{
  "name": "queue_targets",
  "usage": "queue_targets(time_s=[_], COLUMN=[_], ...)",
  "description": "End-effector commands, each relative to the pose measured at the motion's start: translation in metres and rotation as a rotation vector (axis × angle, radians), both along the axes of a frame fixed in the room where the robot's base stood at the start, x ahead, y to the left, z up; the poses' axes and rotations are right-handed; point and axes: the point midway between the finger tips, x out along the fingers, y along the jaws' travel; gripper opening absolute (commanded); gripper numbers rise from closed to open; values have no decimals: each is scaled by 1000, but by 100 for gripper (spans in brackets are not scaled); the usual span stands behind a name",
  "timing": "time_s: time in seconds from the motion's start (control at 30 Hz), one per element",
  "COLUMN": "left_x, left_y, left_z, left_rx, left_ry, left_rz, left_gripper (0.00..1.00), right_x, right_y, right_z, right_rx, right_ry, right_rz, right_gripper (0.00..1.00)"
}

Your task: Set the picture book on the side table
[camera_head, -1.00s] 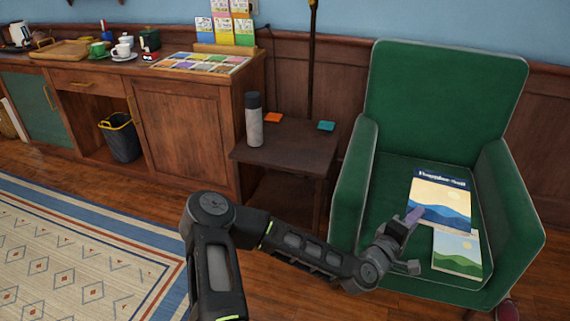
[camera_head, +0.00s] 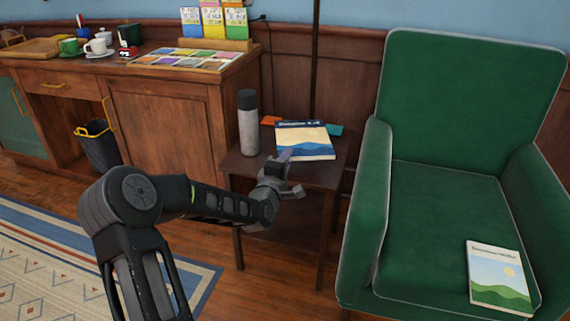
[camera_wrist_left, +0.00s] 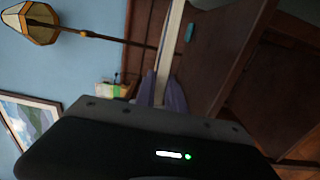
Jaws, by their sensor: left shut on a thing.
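The picture book (camera_head: 305,141) with blue waves on its cover is in my left gripper (camera_head: 284,170), held by its near edge. It is over the back part of the dark side table (camera_head: 318,176); I cannot tell whether it touches the top. In the left wrist view the book (camera_wrist_left: 170,50) shows edge-on as a pale strip between the fingers of my left gripper (camera_wrist_left: 160,97). The side table (camera_wrist_left: 217,55) shows to its right there. A second book (camera_head: 498,278) with green hills lies on the armchair seat. My right gripper is not in view.
A grey bottle (camera_head: 248,128) stands on the table, left of the book. An orange item (camera_head: 269,121) and a teal item (camera_head: 334,130) lie at the back, near the book. The green armchair (camera_head: 440,190) stands to the right, a wooden cabinet (camera_head: 170,120) to the left.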

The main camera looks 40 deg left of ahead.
Motion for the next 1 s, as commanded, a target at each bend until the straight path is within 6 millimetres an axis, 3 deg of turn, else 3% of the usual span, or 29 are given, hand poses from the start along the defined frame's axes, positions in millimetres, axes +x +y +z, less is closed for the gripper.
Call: queue_targets(time_s=[0.47,0.8,1.0], left_x=[1,2,2], left_y=[-1,-2,-1], left_z=[-6,-60,-65], left_rx=[0,-2,2], left_ry=[-1,-2,-2], left_rz=[-7,-7,-8], left_gripper=[0,0,0], right_x=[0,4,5], right_y=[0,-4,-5], right_z=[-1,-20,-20], right_rx=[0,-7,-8], right_ry=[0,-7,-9], right_rz=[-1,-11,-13], right_gripper=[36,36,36])
